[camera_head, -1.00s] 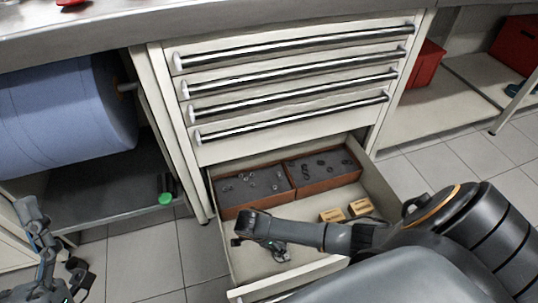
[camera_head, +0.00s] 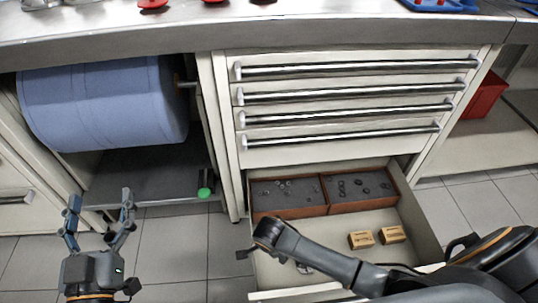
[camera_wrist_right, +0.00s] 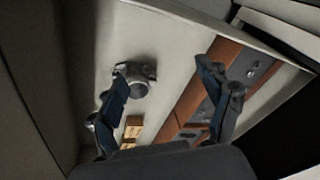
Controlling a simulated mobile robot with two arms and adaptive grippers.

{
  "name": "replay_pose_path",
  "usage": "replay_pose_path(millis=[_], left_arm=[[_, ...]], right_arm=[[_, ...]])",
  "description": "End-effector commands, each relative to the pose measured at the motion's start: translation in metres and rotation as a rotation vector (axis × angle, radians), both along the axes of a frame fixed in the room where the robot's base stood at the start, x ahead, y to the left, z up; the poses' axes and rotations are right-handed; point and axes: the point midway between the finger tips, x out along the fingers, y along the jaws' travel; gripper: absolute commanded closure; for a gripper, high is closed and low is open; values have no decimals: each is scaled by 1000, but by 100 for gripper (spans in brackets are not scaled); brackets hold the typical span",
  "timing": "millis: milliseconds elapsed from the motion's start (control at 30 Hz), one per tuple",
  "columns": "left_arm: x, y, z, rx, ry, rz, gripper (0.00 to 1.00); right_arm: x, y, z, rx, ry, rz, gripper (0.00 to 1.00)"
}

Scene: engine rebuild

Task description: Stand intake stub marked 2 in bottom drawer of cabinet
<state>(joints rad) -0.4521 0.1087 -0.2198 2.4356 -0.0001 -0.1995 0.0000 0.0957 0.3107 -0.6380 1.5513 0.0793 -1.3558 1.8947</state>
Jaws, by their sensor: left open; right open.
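The bottom drawer (camera_head: 375,265) of the cabinet is pulled open. A grey metal part with a round opening, apparently the intake stub (camera_wrist_right: 139,80), is on the bare drawer floor in the right wrist view. No mark is readable on it. My right gripper (camera_wrist_right: 165,78) is open over the drawer, with the stub close to its left finger; I cannot tell if they touch. In the head view, my right arm hides most of this spot. My left gripper (camera_head: 100,205) is open and empty, left of the drawer, in front of the lower shelf.
Two brown-edged trays with small parts, a left one (camera_head: 290,211) and a right one (camera_head: 362,206), fill the drawer's back. Two small boxes, one (camera_head: 361,240) beside the other (camera_head: 394,235), lie in front of them. A blue roll (camera_head: 105,105) hangs at left.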

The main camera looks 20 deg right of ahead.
Motion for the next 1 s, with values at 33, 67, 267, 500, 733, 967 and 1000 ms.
replay_pose_path(millis=[33,67,267,500,733,967,1000], left_arm=[[0,0,0,0,0,0,25],[0,0,0,0,0,0,25],[0,0,0,0,-1,0,25],[0,0,0,0,-1,0,25],[0,0,0,0,-2,0,25],[0,0,0,0,-2,0,25],[0,0,0,0,-2,0,25]], right_arm=[[6,26,13,67,-70,121,22],[11,40,24,97,-124,202,22],[43,97,126,128,-571,660,22],[51,88,290,-279,-1138,972,22],[27,51,400,-776,-1382,1025,22],[18,40,426,-920,-1415,1023,22],[19,41,426,-920,-1415,1023,22]])
